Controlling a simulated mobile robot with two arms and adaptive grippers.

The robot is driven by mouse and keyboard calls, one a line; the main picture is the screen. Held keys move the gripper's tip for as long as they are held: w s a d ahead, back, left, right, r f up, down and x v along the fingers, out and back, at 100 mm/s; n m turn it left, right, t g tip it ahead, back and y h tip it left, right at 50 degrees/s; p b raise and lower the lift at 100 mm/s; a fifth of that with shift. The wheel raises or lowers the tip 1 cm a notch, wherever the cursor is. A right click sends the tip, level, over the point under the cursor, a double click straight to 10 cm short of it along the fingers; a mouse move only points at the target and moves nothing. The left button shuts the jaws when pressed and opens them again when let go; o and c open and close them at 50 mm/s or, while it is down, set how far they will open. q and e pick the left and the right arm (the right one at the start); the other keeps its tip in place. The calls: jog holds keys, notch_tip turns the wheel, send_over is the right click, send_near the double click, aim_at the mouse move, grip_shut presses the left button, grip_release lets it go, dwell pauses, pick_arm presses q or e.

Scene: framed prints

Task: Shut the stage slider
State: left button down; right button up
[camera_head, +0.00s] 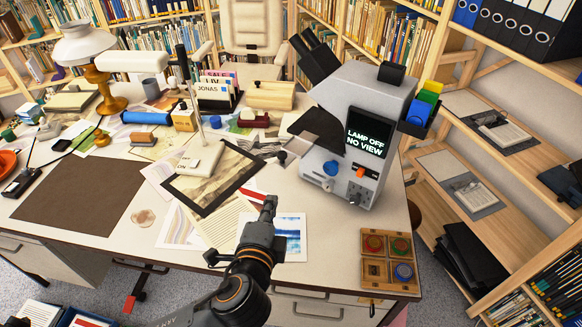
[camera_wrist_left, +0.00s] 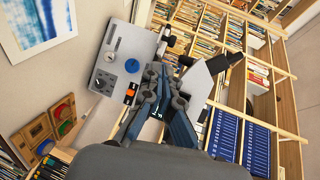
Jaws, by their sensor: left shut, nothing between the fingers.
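The grey microscope (camera_head: 345,140) stands at the right of the desk, with eyepieces at its top left and a lit screen (camera_head: 369,133) reading "LAMP OFF NO VIEW". Its front has a blue knob (camera_head: 331,168), an orange switch (camera_head: 361,172) and smaller controls. A dark plate (camera_head: 318,128) sits at its left side; I cannot tell which part is the stage slider. My left gripper (camera_head: 268,207) is shut and empty, left of and in front of the microscope, apart from it. In the left wrist view the shut fingers (camera_wrist_left: 158,76) overlap the microscope's front panel (camera_wrist_left: 119,75).
A wooden tray (camera_head: 375,287) with coloured round pieces lies at the desk's right front corner. Prints and papers (camera_head: 290,237) lie under my left arm. A framed print (camera_head: 225,180) lies left of the microscope. Bookshelves (camera_head: 480,195) stand close on the right.

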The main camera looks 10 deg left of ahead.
aim_at(309, 144)
pick_arm(q)
jog(key=shift+t, duration=0.4)
jog(key=w+p, duration=0.1)
jog(key=w, duration=0.6)
jog(key=w+a+p, duration=0.1)
jog(key=w, duration=0.3)
jog(key=shift+w+a+f+p, duration=0.1)
jog(key=shift+w+p, duration=0.2)
jog(key=shift+p, duration=0.05)
jog(key=shift+w+f, duration=0.2)
jog(key=shift+w, duration=0.45)
jog(key=w+d+b, duration=0.1)
jog(key=w, duration=0.3)
jog(key=w+d+b, duration=0.1)
jog(key=w+d, duration=0.1)
jog(key=w, duration=0.2)
jog(key=w+d+b, duration=0.1)
jog(key=w, duration=0.3)
jog(key=shift+w+d+f+b, duration=0.15)
jog(key=shift+d+b, duration=0.15)
jog(key=shift+d, duration=0.05)
jog(key=shift+w+r, duration=0.1)
jog(key=shift+r, duration=0.3)
